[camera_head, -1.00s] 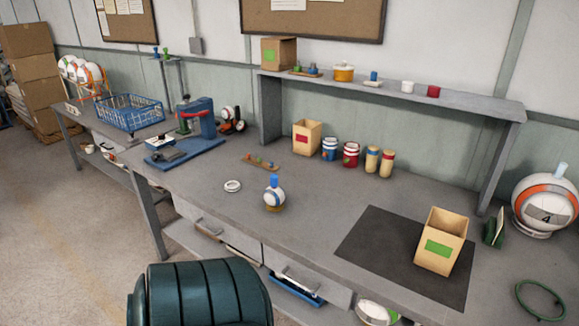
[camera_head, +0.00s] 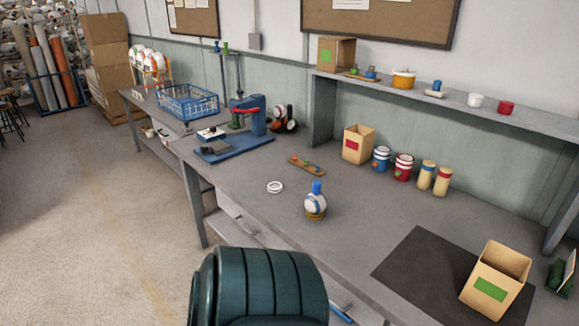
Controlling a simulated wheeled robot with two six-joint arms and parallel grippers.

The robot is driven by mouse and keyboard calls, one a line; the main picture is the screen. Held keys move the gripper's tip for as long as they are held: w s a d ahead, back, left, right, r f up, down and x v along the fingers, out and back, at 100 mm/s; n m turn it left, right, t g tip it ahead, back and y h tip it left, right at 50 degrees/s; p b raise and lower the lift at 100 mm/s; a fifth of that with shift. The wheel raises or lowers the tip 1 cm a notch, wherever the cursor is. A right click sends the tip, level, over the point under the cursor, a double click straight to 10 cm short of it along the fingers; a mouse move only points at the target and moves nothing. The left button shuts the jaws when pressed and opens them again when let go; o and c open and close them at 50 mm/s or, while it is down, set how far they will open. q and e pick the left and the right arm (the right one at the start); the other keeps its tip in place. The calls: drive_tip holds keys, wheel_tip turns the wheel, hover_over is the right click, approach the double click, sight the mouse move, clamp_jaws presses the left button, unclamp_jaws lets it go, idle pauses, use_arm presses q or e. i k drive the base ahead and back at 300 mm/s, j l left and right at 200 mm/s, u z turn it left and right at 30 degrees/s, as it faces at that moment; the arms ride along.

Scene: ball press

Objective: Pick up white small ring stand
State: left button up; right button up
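A white small ring stand (camera_head: 275,187) lies flat on the grey workbench (camera_head: 240,192), near its front edge. It is left of a small white and blue ball with a blue top (camera_head: 315,203), which sits on a yellowish base. The ring and the ball are apart. Neither of my grippers is in view. A dark green ribbed part, apparently mine, fills the bottom centre.
A blue press with a red handle (camera_head: 247,122) stands left of the ring, with a blue wire basket (camera_head: 188,102) beyond. Several cans and a cardboard box (camera_head: 358,145) stand behind. An open box (camera_head: 497,281) sits on a dark mat (camera_head: 412,262) at right.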

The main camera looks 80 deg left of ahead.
sight(273, 187)
drive_tip(key=u, duration=0.4)
drive_tip(key=i+u, duration=0.15)
drive_tip(key=u, duration=0.2)
drive_tip(key=i+j+u, duration=0.1)
drive_tip(key=u, duration=0.3)
